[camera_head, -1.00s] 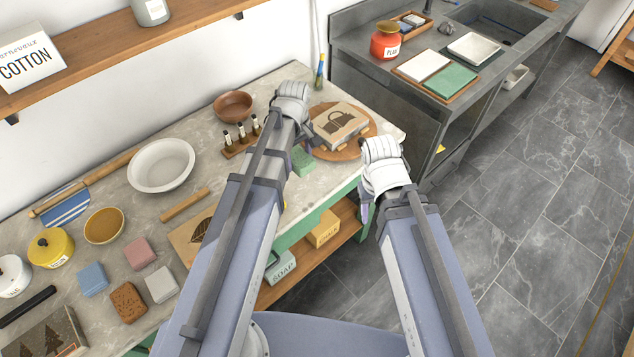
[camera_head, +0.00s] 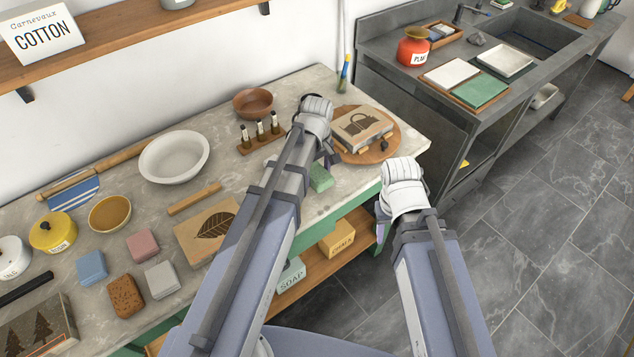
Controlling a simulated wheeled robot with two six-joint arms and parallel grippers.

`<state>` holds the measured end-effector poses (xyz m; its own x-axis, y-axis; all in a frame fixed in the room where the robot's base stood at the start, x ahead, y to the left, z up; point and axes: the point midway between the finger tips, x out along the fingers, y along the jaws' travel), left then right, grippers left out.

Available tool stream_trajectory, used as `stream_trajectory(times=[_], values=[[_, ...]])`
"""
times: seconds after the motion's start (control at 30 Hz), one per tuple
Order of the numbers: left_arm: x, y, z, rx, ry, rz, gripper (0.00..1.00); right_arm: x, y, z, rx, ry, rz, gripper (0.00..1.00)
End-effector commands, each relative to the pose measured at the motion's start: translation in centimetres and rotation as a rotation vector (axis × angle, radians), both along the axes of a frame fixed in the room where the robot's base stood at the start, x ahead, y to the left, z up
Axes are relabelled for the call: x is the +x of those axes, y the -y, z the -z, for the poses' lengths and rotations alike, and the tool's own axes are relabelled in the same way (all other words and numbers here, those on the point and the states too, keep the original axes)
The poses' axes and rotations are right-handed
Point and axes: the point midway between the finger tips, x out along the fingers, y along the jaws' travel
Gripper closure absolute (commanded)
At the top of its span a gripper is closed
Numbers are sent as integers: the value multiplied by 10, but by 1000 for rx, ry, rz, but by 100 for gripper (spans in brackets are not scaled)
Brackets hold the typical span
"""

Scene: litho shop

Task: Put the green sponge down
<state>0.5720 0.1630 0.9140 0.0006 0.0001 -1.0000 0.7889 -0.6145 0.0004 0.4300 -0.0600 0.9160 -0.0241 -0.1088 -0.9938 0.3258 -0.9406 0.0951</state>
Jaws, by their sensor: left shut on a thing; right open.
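The green sponge (camera_head: 320,178) is a small block at the front right part of the worktop, just right of my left forearm. My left gripper (camera_head: 325,153) points down at it and is shut on it; the wrist and arm hide most of the fingers. I cannot tell whether the sponge touches the worktop (camera_head: 345,87). My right gripper (camera_head: 381,218) is open and empty beyond the worktop's front edge, its fingers mostly hidden by its wrist.
A round wooden board with a bag-carved stone (camera_head: 362,127) lies right of the sponge. A rack of small bottles (camera_head: 260,136), a brown bowl (camera_head: 253,103) and a leaf-carved block (camera_head: 208,231) are to the left.

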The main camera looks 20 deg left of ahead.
Motion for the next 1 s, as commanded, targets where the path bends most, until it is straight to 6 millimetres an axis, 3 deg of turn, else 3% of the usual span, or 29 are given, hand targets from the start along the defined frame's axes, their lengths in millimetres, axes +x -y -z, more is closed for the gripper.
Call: stream_trajectory(times=[0.03, 0.2, 0.63, 0.67, 0.87, 1.0], values=[[0, 0, 12, 0, 0, 0, 68, 0, 0, 12, 0, 0, 0, 50], [0, 0, 31, 0, 0, 0, 68, 0, 0, 31, 0, 0, 0, 50], [0, 0, 34, 0, 0, 0, 68, 0, 0, 34, 0, 0, 0, 50], [0, 0, 32, 0, 0, 0, 22, 0, 0, 33, 0, 0, 0, 50], [0, 0, 32, 0, 0, 0, 0, 0, 0, 32, 0, 0, 0, 50], [0, 0, 32, 0, 0, 0, 0, 0, 0, 32, 0, 0, 0, 50]])
